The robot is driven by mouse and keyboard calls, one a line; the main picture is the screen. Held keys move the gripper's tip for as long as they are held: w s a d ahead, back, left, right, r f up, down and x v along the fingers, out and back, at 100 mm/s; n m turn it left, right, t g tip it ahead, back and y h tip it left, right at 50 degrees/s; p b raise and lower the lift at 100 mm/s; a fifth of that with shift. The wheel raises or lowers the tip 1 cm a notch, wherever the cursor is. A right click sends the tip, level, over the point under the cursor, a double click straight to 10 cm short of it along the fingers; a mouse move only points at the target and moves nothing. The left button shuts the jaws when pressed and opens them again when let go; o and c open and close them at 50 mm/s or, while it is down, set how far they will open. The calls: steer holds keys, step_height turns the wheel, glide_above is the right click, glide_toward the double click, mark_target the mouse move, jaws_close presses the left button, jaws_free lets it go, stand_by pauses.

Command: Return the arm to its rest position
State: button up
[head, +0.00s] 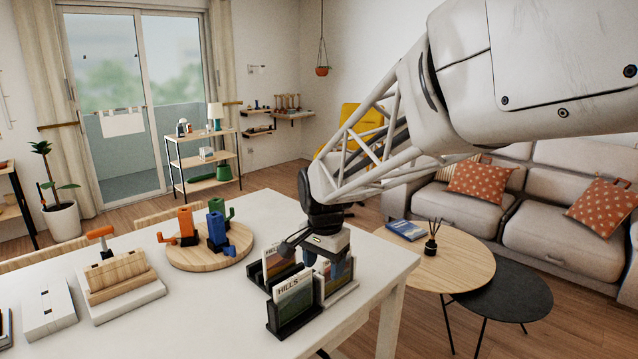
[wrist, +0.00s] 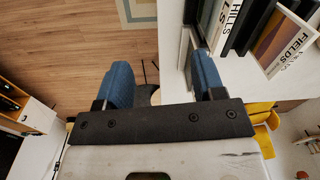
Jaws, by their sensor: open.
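My arm reaches in from the upper right in the head view. My gripper (head: 325,262) is low over the right end of the white table (head: 215,305), close to a dark rack (head: 283,327) of upright books. In the wrist view my gripper (wrist: 162,75) has its two blue fingers spread, with nothing held between them. The right finger is by the table edge and rack; the left one shows against the wood floor. A book marked HILLS (head: 293,300) stands in the rack, and one marked FIELDS (wrist: 284,42) shows in the wrist view. The gripper partly hides the rack.
A wooden block on a white base (head: 120,272) is at left. A round coffee table (head: 463,264) and a sofa (head: 453,208) are at right.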

steer(key=s+d+n, duration=0.2)
steer(key=s+d, duration=0.4)
steer(key=s, duration=0.3)
steer(key=s+d+r+n+t, duration=0.1)
steer(key=s+d, duration=0.4)
steer(key=s, duration=0.5)
steer(key=s+d+n+t, duration=0.1)
steer(key=s+d+n, duration=0.3)
steer(key=s, duration=0.5)
steer(key=shift+s+d+r, duration=0.25)
steer(key=shift+s+d, duration=0.05)
steer(key=shift+d, duration=1.05)
